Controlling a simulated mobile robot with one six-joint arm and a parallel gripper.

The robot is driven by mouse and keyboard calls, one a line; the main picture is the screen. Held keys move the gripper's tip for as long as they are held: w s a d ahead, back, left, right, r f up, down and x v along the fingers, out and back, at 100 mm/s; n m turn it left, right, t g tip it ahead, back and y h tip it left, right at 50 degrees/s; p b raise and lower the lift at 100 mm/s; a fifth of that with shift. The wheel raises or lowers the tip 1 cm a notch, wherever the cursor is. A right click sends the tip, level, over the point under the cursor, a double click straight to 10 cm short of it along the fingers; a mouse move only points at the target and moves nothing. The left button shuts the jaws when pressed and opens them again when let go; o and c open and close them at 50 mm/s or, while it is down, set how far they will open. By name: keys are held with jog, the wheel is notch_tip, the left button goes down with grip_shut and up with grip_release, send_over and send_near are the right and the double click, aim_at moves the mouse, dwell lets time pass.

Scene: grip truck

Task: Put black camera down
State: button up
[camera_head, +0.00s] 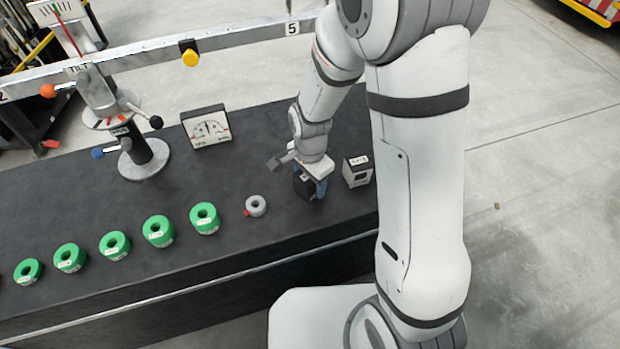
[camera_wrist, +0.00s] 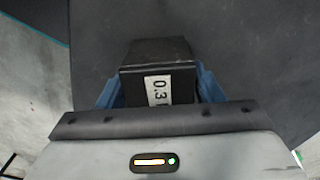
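My gripper (camera_head: 312,186) is over the right part of the dark bench top. In the wrist view its blue fingers (camera_wrist: 158,88) lie against both sides of the black camera, shut on it. I cannot tell whether the camera's underside touches the bench.
A black and white labelled box (camera_head: 357,171) stands just right of my gripper. A grey ring (camera_head: 256,206) and several green rings (camera_head: 205,218) line the bench's front. A dial box (camera_head: 207,128) and a balance stand (camera_head: 143,158) are behind. The bench (camera_head: 255,165) is bare between.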

jog(key=shift+o, duration=1.2)
jog(key=shift+r, duration=0.1)
notch_tip(320, 180, up, 12)
jog(key=shift+r+p, duration=0.1)
jog(key=shift+p, duration=1)
jog(key=s+d+r+n+t, duration=0.2)
jog(key=s+d+r+n, duration=0.7)
jog(key=s+d, duration=0.3)
jog(key=shift+d+r+n, duration=0.3)
jog(key=shift+n, duration=0.3)
